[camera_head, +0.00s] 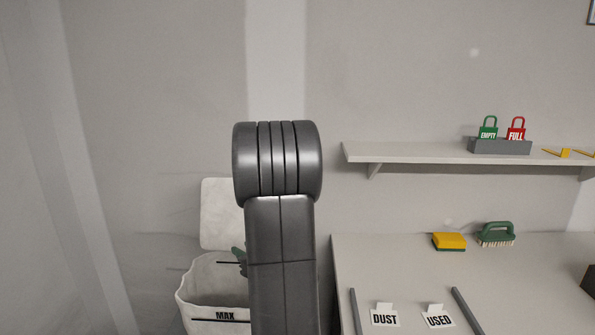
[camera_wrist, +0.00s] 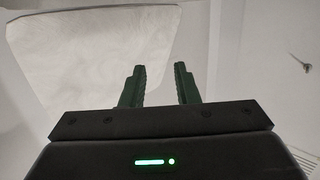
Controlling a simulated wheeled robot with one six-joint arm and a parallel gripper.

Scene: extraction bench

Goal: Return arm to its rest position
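My gripper (camera_wrist: 159,70) shows in the wrist view with its two dark green fingers apart and nothing between them. In the head view my grey arm stands upright in the middle and hides most of the gripper. A green part of my gripper (camera_head: 239,254) shows at the arm's left edge, over or in front of the open bin (camera_head: 200,292); I cannot tell its exact height. The bin is off-white, marked MAX, with its lid (camera_head: 219,210) raised. A pale panel, probably that lid (camera_wrist: 100,50), lies beyond the fingers in the wrist view.
A bench (camera_head: 400,270) at the right bears a yellow sponge (camera_head: 449,241), a green brush (camera_head: 496,235), DUST (camera_head: 384,316) and USED (camera_head: 438,317) cards and grey bars (camera_head: 466,310). A wall shelf (camera_head: 420,154) holds a grey holder (camera_head: 500,147) with EMPTY and FULL tags. The left side looks clear.

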